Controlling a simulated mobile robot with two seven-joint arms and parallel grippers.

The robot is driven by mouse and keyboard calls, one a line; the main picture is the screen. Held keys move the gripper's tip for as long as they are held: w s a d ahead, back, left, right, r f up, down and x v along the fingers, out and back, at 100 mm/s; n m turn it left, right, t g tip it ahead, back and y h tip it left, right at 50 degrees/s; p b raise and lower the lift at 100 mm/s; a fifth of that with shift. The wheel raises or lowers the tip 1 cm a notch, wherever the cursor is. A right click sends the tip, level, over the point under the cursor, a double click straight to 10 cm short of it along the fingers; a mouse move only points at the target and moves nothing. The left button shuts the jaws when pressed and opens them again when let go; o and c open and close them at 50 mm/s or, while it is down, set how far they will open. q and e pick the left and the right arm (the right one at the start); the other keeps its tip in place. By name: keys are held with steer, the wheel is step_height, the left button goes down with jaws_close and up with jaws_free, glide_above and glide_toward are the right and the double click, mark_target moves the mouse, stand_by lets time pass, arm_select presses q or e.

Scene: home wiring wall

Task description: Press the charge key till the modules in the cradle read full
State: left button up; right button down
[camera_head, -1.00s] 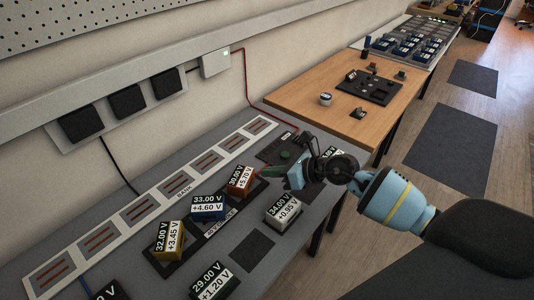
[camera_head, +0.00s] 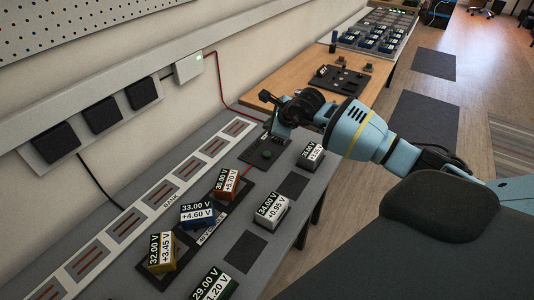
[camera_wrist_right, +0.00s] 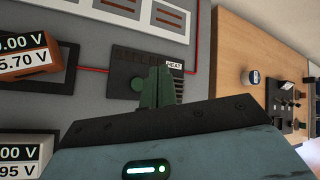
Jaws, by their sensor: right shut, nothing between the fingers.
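My right gripper (camera_head: 279,130) is shut and empty, above the panel. A dark cradle (camera_head: 203,238) holds a yellow module (camera_head: 162,252) reading +3.45 V, a blue module (camera_head: 197,215) reading +4.60 V and a red module (camera_head: 226,184) reading +5.70 V. My left gripper is out of view.
A white module (camera_head: 271,208) reading +0.95 V, another pale module (camera_head: 311,157) and a green module (camera_head: 214,285) stand on the bench outside the cradle. A bank strip (camera_head: 160,194) runs along the wall side. A wooden table (camera_head: 290,83) stands beyond.

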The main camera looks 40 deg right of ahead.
mark_target(269, 155)
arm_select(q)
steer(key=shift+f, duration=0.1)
arm_select(e)
steer(key=shift+f, duration=0.1)
step_height(269, 155, down, 8)
steer(key=b, duration=0.4)
steer(key=shift+f, duration=0.3)
arm_select(q)
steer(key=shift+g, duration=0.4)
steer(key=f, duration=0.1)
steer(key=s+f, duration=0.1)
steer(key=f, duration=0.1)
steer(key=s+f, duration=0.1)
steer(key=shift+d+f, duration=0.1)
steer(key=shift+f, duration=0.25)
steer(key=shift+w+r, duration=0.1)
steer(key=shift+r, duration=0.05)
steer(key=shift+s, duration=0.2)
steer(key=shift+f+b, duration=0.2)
steer(key=shift+b, duration=0.1)
arm_select(e)
steer(key=shift+f, duration=0.1)
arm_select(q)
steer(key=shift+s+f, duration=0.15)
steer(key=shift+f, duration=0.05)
arm_select(e)
steer(key=shift+f, duration=0.3)
